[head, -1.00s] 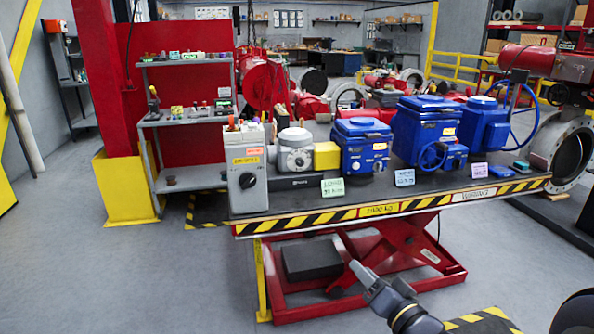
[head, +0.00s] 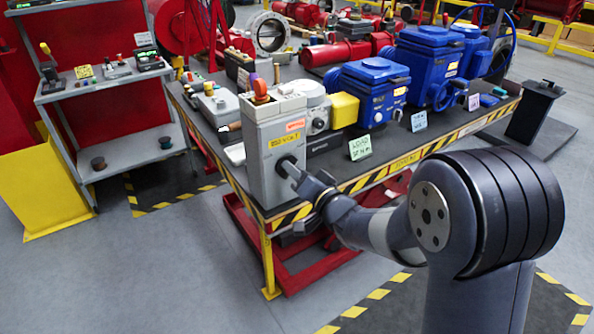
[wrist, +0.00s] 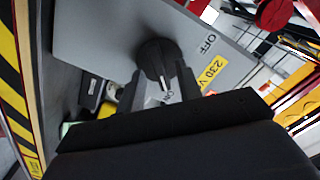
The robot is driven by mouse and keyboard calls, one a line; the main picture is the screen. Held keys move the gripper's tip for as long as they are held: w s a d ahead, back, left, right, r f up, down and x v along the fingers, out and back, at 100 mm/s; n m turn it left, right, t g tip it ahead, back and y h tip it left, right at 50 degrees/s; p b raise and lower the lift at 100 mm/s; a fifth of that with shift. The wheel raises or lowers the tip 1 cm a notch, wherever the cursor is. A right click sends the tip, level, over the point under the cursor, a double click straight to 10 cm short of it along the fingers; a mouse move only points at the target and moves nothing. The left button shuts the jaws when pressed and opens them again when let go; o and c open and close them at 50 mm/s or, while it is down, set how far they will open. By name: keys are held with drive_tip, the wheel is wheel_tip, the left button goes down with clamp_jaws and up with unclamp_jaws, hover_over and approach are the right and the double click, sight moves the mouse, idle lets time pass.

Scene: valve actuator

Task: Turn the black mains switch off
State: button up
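The grey switch box (head: 272,140) stands upright at the near left corner of the workbench, with an orange knob on top. Its black mains switch (wrist: 155,58) is a round rotary knob on the front face. In the wrist view the knob's white mark points toward the "ON" label; "OFF" is printed to the upper right. My gripper (wrist: 160,76) is open at the knob, one finger on each side of its lower part. Gaps seem to show between fingers and knob; contact is unclear.
The workbench (head: 340,160) has a striped front edge just beside my arm. A yellow-ended grey actuator (head: 343,108) and blue actuators (head: 373,90) stand right of the box. A grey shelf (head: 100,110) stands to the left. Floor in front is clear.

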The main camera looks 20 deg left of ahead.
drive_tip(key=shift+a, duration=0.1)
drive_tip(key=shift+c, duration=0.4)
clamp_jaws()
